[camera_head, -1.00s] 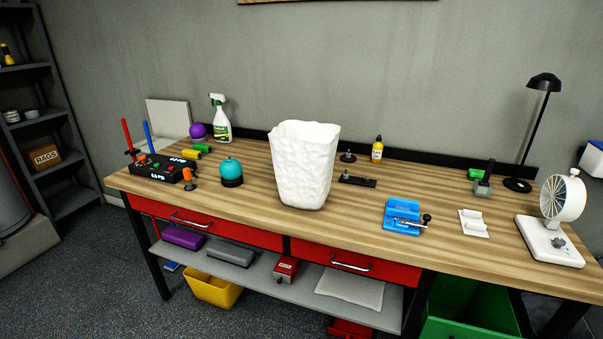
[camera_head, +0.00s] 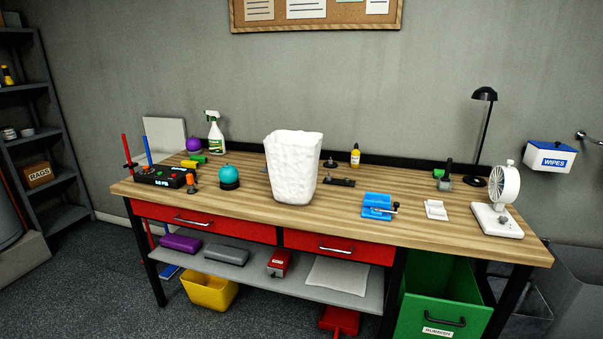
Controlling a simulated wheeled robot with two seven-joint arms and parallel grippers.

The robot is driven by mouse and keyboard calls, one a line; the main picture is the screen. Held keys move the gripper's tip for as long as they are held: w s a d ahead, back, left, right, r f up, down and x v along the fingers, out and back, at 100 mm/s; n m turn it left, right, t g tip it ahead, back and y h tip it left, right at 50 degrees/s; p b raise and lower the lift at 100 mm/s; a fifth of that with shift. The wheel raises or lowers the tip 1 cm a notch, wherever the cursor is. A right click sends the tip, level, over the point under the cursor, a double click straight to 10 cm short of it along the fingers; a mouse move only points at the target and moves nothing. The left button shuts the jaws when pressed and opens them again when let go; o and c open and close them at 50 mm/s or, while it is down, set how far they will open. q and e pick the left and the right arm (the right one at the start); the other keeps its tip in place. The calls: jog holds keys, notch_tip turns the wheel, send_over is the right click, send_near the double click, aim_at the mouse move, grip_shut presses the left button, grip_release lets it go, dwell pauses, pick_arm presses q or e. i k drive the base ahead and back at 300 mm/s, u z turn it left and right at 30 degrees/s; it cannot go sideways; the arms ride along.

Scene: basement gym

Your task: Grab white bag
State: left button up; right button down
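The white bag (camera_head: 292,168) stands upright and open at the top on the wooden workbench (camera_head: 400,228), near the middle of its length. Its surface is crumpled, and its inside is mostly hidden from here. Nothing touches it from above. Neither of my grippers shows in the head view.
Left of the bag are a teal dome (camera_head: 229,174), a black box with coloured buttons (camera_head: 160,180) and a spray bottle (camera_head: 215,133). To its right are a blue device (camera_head: 377,205), a white fan (camera_head: 505,187) and a black lamp (camera_head: 484,95). A green rubbish bin (camera_head: 440,297) stands below right.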

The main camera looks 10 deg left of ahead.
aim_at(292, 157)
jog(key=z, duration=0.4)
jog(key=i, duration=0.9)
jog(key=z, duration=0.15)
